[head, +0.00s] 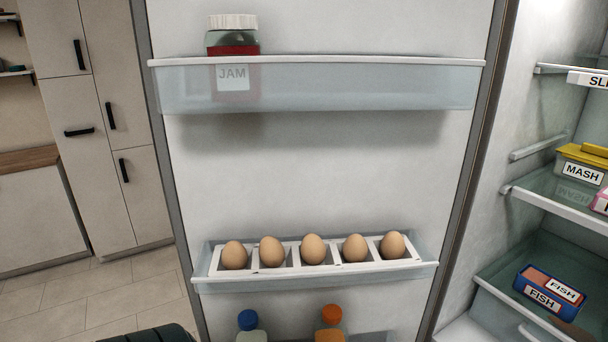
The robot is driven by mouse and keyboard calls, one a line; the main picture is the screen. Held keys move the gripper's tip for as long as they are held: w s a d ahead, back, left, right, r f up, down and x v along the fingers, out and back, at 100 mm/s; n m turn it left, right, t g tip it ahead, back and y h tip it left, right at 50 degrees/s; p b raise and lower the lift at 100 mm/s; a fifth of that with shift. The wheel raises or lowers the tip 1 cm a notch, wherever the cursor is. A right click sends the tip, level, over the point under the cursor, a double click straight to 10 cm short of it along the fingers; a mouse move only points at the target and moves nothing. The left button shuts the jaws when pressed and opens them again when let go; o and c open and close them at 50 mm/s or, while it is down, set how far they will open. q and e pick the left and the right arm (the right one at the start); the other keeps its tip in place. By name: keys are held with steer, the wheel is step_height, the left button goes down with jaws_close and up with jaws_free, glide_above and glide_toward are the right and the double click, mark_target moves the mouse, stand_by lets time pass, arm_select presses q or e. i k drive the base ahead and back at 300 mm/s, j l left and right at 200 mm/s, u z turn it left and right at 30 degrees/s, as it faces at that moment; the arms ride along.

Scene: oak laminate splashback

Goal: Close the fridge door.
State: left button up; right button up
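The fridge door (300,190) stands wide open, and its white inner face fills the middle of the head view. Its upper bin (390,88) holds a jam jar (232,40) with a white lid. Its middle bin (325,280) holds a white rack with several brown eggs (312,249). Below, a blue-capped bottle (249,325) and an orange-capped bottle (332,322) are cut off by the bottom edge. The open fridge interior (545,110) shows on the right. Neither of my grippers is in view.
In the fridge, a yellow-lidded MASH box (580,168) sits on a shelf and FISH packs (549,291) lie lower down. Pale cabinets (105,110) with black handles stand at the left. The tiled floor (80,300) in front of them looks clear.

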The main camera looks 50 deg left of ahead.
mark_target(370, 120)
steer(key=j+z, duration=0.15)
steer(key=j, duration=0.25)
steer(key=k+j+z, duration=0.15)
steer(key=j, duration=0.25)
steer(key=j+z, duration=0.15)
steer(key=j, duration=0.3)
steer(key=k+j+z, duration=0.15)
steer(key=j, duration=0.2)
steer(key=k+j+z, duration=0.15)
steer(key=j, duration=0.25)
steer(key=k+j+z, duration=0.15)
steer(key=j, duration=0.2)
steer(key=k+j+z, duration=0.15)
steer(key=j, duration=0.2)
steer(key=j+z, duration=0.1)
steer(key=j, duration=0.4)
steer(key=k+j+z, duration=0.1)
steer(key=j, duration=0.4)
